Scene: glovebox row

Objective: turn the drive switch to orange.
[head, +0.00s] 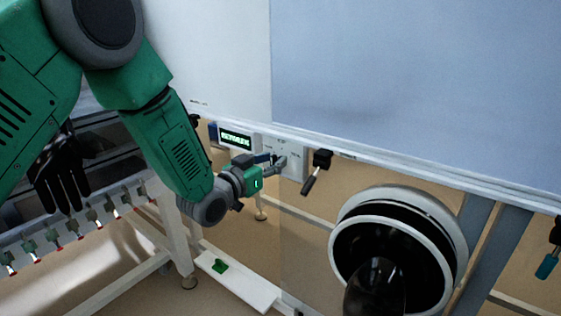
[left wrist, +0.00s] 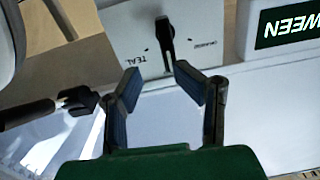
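The drive switch (left wrist: 168,45) shows in the left wrist view as a black lever knob on a light panel (left wrist: 185,15), with marks labelled TEAL and ORANGE. The lever points toward my gripper, between the two labels. My left gripper (left wrist: 157,70) is open, its two blue-padded fingers on either side of the lever's end, with gaps visible; I see no clear contact. In the head view my left gripper (head: 277,164) is at the switch panel (head: 296,166) and hides most of the switch. My right gripper is not in view.
A lit green display (head: 236,138) sits left of the switch. A black-handled lever (head: 317,172) hangs just right of the panel. A large round port (head: 345,250) is at lower right.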

